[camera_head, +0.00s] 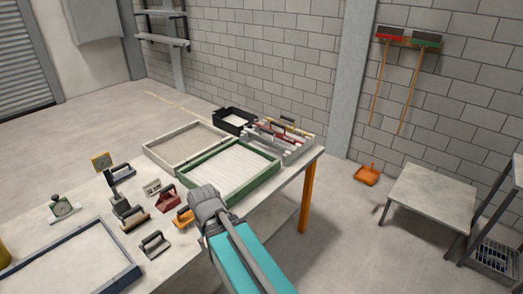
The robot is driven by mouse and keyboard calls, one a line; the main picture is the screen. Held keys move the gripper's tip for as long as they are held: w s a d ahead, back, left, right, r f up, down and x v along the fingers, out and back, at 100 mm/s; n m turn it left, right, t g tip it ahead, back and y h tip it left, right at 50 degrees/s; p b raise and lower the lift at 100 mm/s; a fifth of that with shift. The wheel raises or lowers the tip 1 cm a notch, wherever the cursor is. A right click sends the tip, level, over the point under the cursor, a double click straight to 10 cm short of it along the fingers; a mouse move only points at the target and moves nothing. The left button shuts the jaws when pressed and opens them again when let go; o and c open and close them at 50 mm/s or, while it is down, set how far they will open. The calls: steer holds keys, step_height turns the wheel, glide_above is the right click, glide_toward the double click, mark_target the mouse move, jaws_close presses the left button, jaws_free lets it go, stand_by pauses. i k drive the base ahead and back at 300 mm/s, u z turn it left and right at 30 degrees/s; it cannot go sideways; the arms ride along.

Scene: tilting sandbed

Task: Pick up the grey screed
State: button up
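Several handled screeds stand close together on the table's left part. A grey one with a dark handle (155,244) stands at the front of the group, near the dark-framed tray. Another dark grey one (122,207) stands further back, and I cannot tell for certain which of them is the grey screed. Around them are a red one (166,199), an orange one (183,217), a beige one (134,219) and a pale one (152,188). My arm reaches up from the bottom, its grey joint just right of the orange screed. My gripper's fingers do not show.
A dark-framed tray (124,276) lies at the front left. A small dial device (63,206) stands left.

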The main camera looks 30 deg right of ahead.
mark_target(283, 149)
steer(key=z, duration=0.7)
steer(key=k, duration=0.95)
steer(key=z, duration=1.05)
steer(key=k, duration=0.4)
steer(key=z, duration=0.15)
steer(key=i, duration=1.5)
steer(key=u, duration=0.55)
steer(key=i, duration=0.7)
steer(key=u, duration=0.55)
